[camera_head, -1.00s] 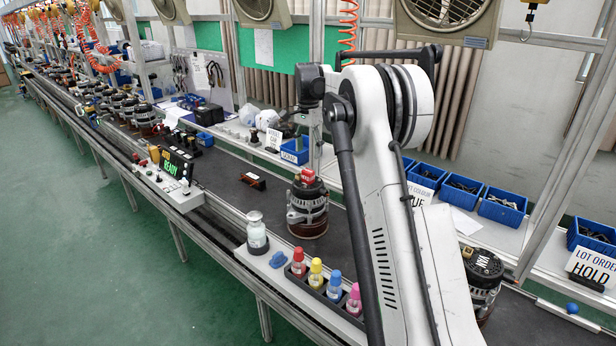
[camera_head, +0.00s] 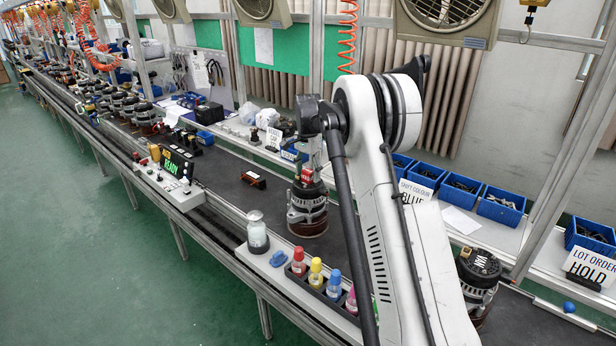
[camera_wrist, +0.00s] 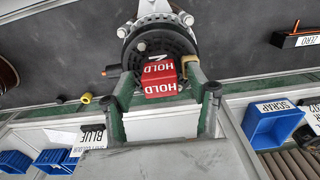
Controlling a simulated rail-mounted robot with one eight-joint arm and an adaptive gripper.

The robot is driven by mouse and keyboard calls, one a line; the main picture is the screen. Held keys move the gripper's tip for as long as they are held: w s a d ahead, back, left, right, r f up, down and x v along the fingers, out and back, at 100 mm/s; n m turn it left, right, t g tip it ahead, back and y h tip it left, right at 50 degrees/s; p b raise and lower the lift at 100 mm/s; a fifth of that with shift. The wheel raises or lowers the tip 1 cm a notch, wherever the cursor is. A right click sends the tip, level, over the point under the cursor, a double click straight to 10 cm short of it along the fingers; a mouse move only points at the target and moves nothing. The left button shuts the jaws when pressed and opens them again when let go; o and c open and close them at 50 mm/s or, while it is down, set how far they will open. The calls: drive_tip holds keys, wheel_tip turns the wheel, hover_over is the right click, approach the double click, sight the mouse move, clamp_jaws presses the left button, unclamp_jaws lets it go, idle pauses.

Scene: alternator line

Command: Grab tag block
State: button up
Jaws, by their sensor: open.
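The tag block is a red block marked HOLD (camera_wrist: 160,78). It sits on top of an alternator (camera_wrist: 158,40) that stands on the dark conveyor; the head view shows the block (camera_head: 307,175) on the alternator (camera_head: 307,208) too. My gripper (camera_wrist: 158,84) is open in the wrist view, with one green finger to each side of the block. Gaps show between the fingers and the block. In the head view my arm covers part of this area, and the fingers cannot be made out.
A second alternator (camera_head: 480,275) stands at the right, partly behind my arm. Several coloured bottles (camera_head: 316,274) and a glass jar (camera_head: 257,236) stand on the near ledge. Blue bins (camera_head: 500,207) line the far shelf. A small ZERO-labelled black tray (camera_wrist: 298,38) lies on the belt.

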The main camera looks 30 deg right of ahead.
drive_tip(key=c, duration=1.1)
drive_tip(key=shift+c, duration=0.2)
